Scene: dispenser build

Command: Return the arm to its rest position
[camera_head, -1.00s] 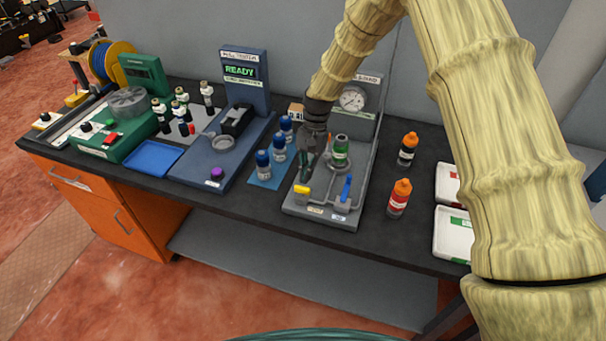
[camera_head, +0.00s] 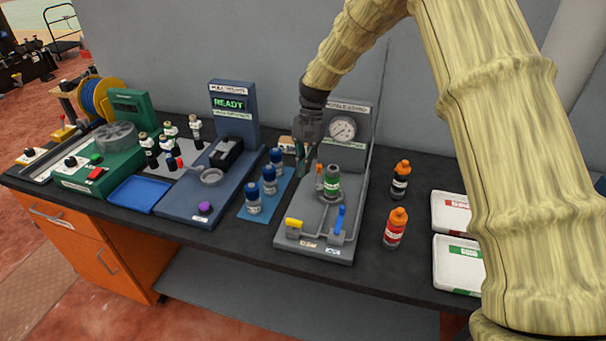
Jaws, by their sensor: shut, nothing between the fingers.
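My gripper (camera_head: 301,169) hangs from the end of my bamboo-textured arm, pointing down. It is shut and empty. It is above the left rear part of a grey station with a pressure gauge (camera_head: 343,129).
Blue-capped bottles (camera_head: 269,180) stand left of my gripper on a blue mat. A blue station reading READY (camera_head: 229,103) is further left. Two orange-capped bottles (camera_head: 395,228) and white trays (camera_head: 458,264) stand to the right. Bare black tabletop separates the bottles and trays.

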